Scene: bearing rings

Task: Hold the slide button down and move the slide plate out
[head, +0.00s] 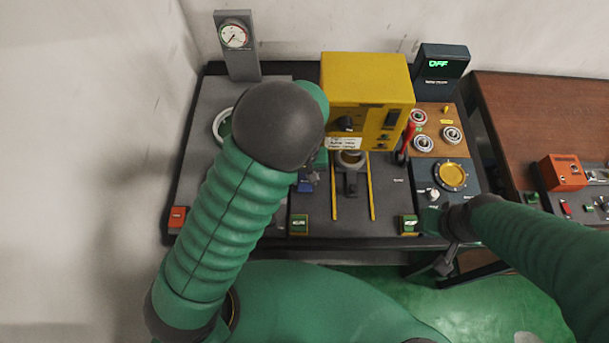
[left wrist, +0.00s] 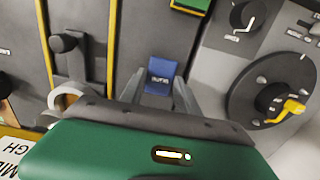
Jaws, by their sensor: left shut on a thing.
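A dark slide plate with a black knob (head: 351,187) lies between two yellow rails on the bench. The knob also shows in the left wrist view (left wrist: 66,42). My left gripper (head: 309,177) is left of the left rail. In the left wrist view its grey fingers (left wrist: 160,88) are shut on a blue labelled block (left wrist: 162,72), whose print is too small to read. The block also shows in the head view (head: 305,187). I cannot tell which part is the slide button. My right gripper (head: 446,262) is near the bench's front right edge; its fingers are unclear.
A yellow machine (head: 367,80) stands over the rails' far end. A metal ring (head: 350,160) sits below it. Green-topped boxes (head: 299,224) (head: 409,224) stand at the front edge. Bearing rings (head: 424,144) lie on an orange panel at right. A display (head: 440,65) reads OFF.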

